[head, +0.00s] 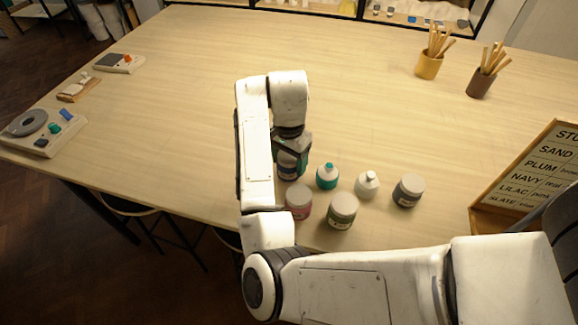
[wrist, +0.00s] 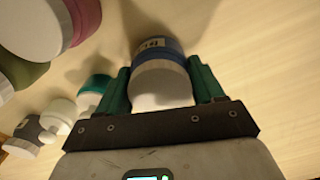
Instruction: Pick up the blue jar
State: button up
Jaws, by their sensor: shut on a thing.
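The blue jar (wrist: 160,72) has a white lid and a blue body with a pale label. It sits between the two green fingers of my gripper (wrist: 162,85) in the wrist view, and the fingers are shut on it. In the head view the jar (head: 288,172) is mostly hidden behind my gripper (head: 292,155) and arm. I cannot tell whether the jar touches the table.
Close to the held jar stand a pink jar (head: 298,202), a green jar (head: 342,211), a teal bottle (head: 327,177), a white bottle (head: 367,184) and a dark grey jar (head: 408,191). A sign board (head: 540,175) stands at right. The table's (head: 200,60) back middle is clear.

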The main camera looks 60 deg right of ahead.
jog(key=shift+c, duration=1.4)
